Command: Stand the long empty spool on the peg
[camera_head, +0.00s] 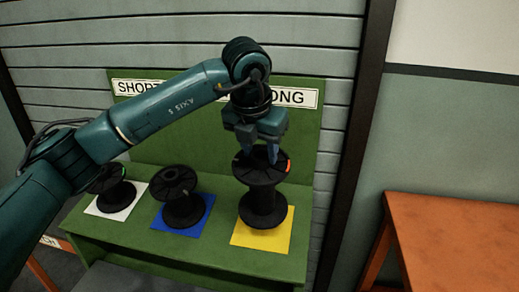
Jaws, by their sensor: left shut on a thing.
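A long black spool (262,198) with an orange mark on its upper flange is upright over the yellow square (270,242). My left gripper (260,156) comes down from above and is shut on the spool's top. I cannot tell whether its lower flange touches the square or hangs a little above it. No peg shows; the spool hides the middle of the yellow square. My right gripper is not in view.
A green back panel (300,130) carries labels, SHORT and LONG. An orange table (455,230) is at right.

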